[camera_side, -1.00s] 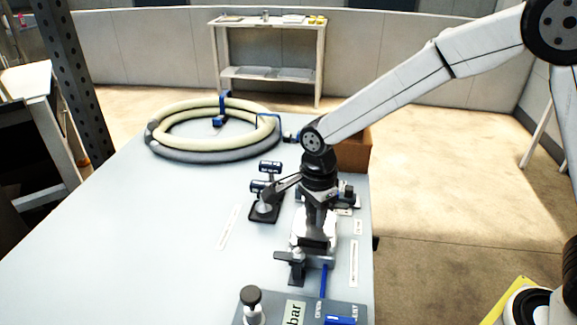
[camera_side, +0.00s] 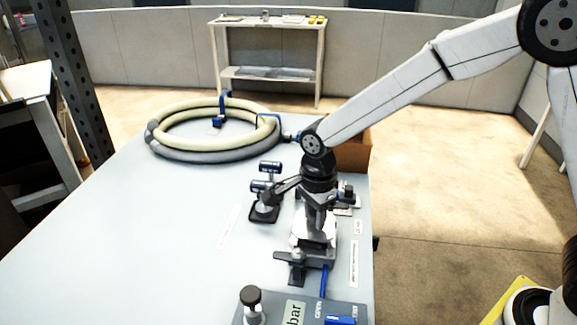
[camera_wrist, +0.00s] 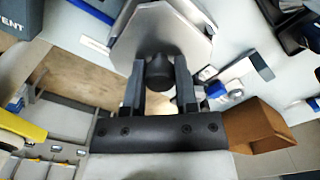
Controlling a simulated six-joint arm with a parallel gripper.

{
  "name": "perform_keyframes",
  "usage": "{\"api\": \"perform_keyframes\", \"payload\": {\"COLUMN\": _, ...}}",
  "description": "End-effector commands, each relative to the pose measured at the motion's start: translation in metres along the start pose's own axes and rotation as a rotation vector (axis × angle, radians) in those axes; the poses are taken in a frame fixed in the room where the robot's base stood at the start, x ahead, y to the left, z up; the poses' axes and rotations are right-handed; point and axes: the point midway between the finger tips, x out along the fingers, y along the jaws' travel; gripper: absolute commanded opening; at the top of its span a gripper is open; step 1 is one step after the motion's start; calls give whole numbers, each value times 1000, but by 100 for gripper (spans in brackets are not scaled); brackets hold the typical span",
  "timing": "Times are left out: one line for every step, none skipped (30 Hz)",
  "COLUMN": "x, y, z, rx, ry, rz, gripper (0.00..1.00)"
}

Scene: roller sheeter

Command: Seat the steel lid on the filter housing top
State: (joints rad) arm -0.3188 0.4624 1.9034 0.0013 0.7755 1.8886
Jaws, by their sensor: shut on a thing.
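My gripper (camera_wrist: 160,88) is shut on the dark round knob (camera_wrist: 159,68) of the steel lid (camera_wrist: 180,30), with one finger on each side of the knob. In the side view my gripper (camera_side: 317,218) points down over the pale metal of the lid and housing area (camera_side: 314,236) near the table's right edge. The filter housing is mostly hidden under the lid and gripper. I cannot tell whether the lid touches it.
A dark clamp-like bracket (camera_side: 298,272) stands just in front of the work. A panel with a black knob (camera_side: 251,296) is at the front. A stand with blue-capped parts (camera_side: 265,205) is left, a coiled hose (camera_side: 160,150) behind. The table's left middle is clear.

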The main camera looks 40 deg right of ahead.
Motion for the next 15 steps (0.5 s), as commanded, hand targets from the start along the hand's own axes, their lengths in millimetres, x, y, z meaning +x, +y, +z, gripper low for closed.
{"api": "perform_keyframes", "payload": {"x": 1, "y": 0, "z": 0, "rx": 0, "ry": 0, "rz": 0, "gripper": 0}}
{"api": "perform_keyframes", "payload": {"x": 1, "y": 0, "z": 0, "rx": 0, "ry": 0, "rz": 0, "gripper": 0}}
{"api": "perform_keyframes", "payload": {"x": 2, "y": 0, "z": 0, "rx": 0, "ry": 0, "rz": 0, "gripper": 0}}
{"api": "perform_keyframes", "payload": {"x": 3, "y": 0, "z": 0, "rx": 0, "ry": 0, "rz": 0, "gripper": 0}}
{"api": "perform_keyframes", "payload": {"x": 3, "y": 0, "z": 0, "rx": 0, "ry": 0, "rz": 0, "gripper": 0}}
{"api": "perform_keyframes", "payload": {"x": 4, "y": 0, "z": 0, "rx": 0, "ry": 0, "rz": 0, "gripper": 0}}
{"api": "perform_keyframes", "payload": {"x": 4, "y": 0, "z": 0, "rx": 0, "ry": 0, "rz": 0, "gripper": 0}}
{"api": "perform_keyframes", "payload": {"x": 5, "y": 0, "z": 0, "rx": 0, "ry": 0, "rz": 0, "gripper": 0}}
{"api": "perform_keyframes", "payload": {"x": 6, "y": 0, "z": 0, "rx": 0, "ry": 0, "rz": 0, "gripper": 0}}
{"api": "perform_keyframes", "payload": {"x": 6, "y": 0, "z": 0, "rx": 0, "ry": 0, "rz": 0, "gripper": 0}}
{"api": "perform_keyframes", "payload": {"x": 7, "y": 0, "z": 0, "rx": 0, "ry": 0, "rz": 0, "gripper": 0}}
{"api": "perform_keyframes", "payload": {"x": 7, "y": 0, "z": 0, "rx": 0, "ry": 0, "rz": -1, "gripper": 0}}
{"api": "perform_keyframes", "payload": {"x": 8, "y": 0, "z": 0, "rx": 0, "ry": 0, "rz": -1, "gripper": 0}}
{"api": "perform_keyframes", "payload": {"x": 8, "y": 0, "z": 0, "rx": 0, "ry": 0, "rz": -1, "gripper": 0}}
{"api": "perform_keyframes", "payload": {"x": 8, "y": 0, "z": 0, "rx": 0, "ry": 0, "rz": -1, "gripper": 0}}
